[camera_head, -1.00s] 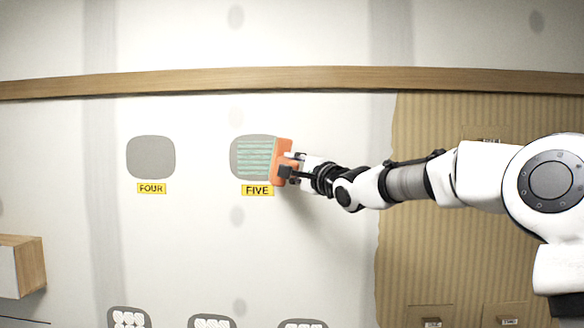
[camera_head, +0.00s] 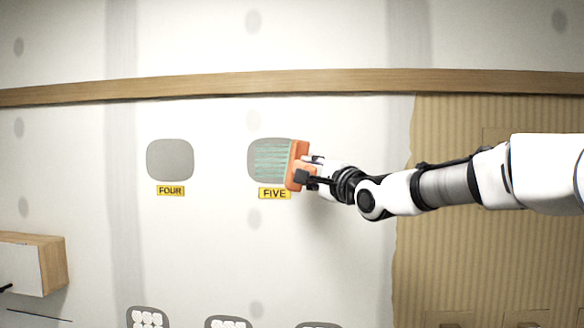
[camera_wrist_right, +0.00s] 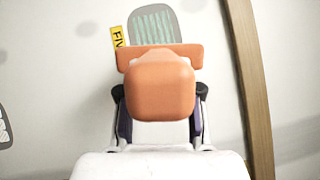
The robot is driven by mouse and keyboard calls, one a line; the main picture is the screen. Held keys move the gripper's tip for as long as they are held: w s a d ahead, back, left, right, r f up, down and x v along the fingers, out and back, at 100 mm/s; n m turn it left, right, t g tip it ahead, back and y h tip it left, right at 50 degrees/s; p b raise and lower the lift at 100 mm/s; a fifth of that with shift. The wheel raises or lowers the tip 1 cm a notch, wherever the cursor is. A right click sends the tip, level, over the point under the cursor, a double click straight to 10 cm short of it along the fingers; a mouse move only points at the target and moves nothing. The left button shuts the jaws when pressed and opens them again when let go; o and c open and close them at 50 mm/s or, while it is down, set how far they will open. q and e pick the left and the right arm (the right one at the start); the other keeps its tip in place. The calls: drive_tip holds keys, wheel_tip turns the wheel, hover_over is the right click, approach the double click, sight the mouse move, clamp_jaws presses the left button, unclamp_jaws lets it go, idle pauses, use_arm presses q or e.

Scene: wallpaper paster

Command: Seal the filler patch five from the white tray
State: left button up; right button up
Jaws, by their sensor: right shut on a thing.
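The filler patch five (camera_head: 251,160) is a grey rounded patch on the white wall, streaked with ragged green lines over most of its face. Its yellow FIVE label (camera_head: 275,193) is just below. My right gripper (camera_head: 308,175) is shut on an orange wide-headed tool (camera_head: 297,165), whose head stands at the patch's right edge and hides that edge. In the right wrist view the orange tool (camera_wrist_right: 160,90) fills the middle, with the streaked patch (camera_wrist_right: 155,25) just beyond its head. Whether the head touches the wall is unclear. No white tray is identifiable. My left gripper is not in view.
Plain grey patch four (camera_head: 170,160) is to the left. A wooden rail (camera_head: 250,82) runs above. Corrugated brown board (camera_head: 450,255) covers the right side. A wood-sided box (camera_head: 52,265) juts out at lower left. Patches with white shapes (camera_head: 148,318) line the bottom edge.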

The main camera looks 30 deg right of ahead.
clamp_jaws()
